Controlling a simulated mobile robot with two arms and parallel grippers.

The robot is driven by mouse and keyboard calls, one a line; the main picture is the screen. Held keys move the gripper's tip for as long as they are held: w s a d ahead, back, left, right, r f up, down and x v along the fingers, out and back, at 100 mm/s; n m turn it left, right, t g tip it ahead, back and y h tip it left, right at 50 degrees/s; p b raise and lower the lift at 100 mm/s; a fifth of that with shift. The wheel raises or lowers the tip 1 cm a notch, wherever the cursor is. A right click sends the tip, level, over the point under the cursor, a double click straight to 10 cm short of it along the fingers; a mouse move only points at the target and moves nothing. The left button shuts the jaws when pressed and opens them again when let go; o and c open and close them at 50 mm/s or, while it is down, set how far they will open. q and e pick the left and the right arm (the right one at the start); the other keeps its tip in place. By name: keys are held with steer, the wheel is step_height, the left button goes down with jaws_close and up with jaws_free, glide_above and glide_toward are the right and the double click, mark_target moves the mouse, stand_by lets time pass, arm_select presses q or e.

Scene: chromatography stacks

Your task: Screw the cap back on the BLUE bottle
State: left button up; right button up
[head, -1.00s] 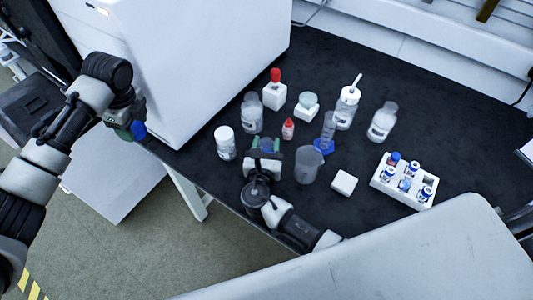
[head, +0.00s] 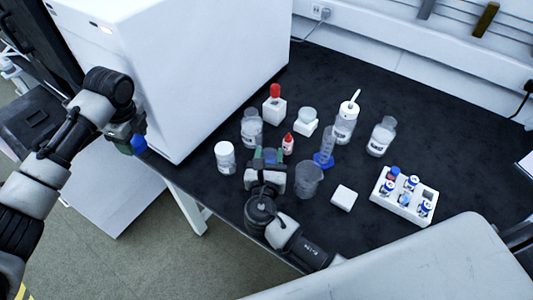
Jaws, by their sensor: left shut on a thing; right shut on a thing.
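My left gripper (head: 134,137) is at the left, beside the white cabinet and off the table's left edge. It is shut on a small blue piece, which looks like the blue cap (head: 139,144). My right gripper (head: 268,160) is over the front of the black table, between a white-capped jar and a clear beaker. The two grippers are well apart.
A white-capped jar (head: 225,157), a clear beaker (head: 308,180) and a small red-capped bottle (head: 288,145) stand close around my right gripper. A white vial rack (head: 405,207) is at the right. The white cabinet (head: 190,75) blocks the back left. The far right of the table is clear.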

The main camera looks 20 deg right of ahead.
arm_select(q)
steer(key=shift+r, duration=0.15)
arm_select(e)
steer(key=s+r, duration=0.5)
steer(key=s, duration=0.4)
steer(key=shift+s+d+r, duration=0.15)
steer(key=shift+r, duration=0.2)
steer(key=o, duration=0.5)
steer(key=c, duration=0.6)
arm_select(q)
steer(key=shift+s, duration=0.1)
